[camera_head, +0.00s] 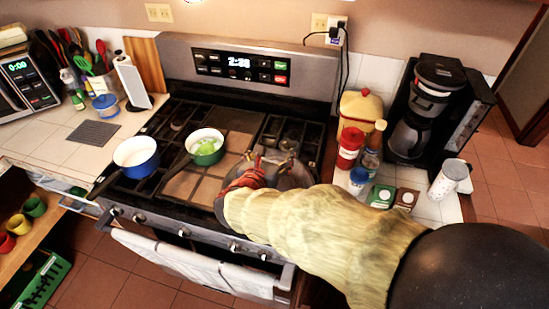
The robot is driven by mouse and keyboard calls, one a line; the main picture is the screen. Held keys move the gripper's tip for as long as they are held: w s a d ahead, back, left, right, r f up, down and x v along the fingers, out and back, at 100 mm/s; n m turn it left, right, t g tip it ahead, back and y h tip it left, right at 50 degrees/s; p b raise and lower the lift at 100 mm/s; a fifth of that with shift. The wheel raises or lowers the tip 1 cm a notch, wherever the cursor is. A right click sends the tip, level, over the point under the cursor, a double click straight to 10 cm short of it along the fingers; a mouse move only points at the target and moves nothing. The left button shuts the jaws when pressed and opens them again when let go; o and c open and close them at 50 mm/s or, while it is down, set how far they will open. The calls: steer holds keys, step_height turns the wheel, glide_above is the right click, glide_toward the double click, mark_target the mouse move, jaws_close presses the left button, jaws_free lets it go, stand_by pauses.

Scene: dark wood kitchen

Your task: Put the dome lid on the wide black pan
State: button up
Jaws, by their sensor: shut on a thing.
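My gripper (254,174), with red parts, is over the right front of the stove. It is shut on what looks like the dome lid (293,177), a dark, greyish rounded shape. My arm in its pale yellow sleeve hides much of the lid and the surface below. A dark edge (219,209) at the stove's front, left of my sleeve, may be part of the wide black pan. I cannot tell whether the lid touches it.
A blue pot (136,153) and a green pot (206,148) stand on the left and middle burners. Right of the stove are a red-capped jar (349,147), bottles, small boxes and a coffee maker (425,105). A towel (190,263) hangs on the oven handle.

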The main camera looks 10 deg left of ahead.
steer(key=shift+f, duration=0.15)
steer(key=shift+f, duration=0.3)
steer(key=o, duration=2.2)
steer(key=shift+o, duration=0.4)
steer(key=shift+r, duration=0.1)
steer(key=shift+r, duration=0.3)
steer(key=p+v, duration=0.3)
steer(key=v, duration=0.9)
steer(key=shift+f, duration=0.2)
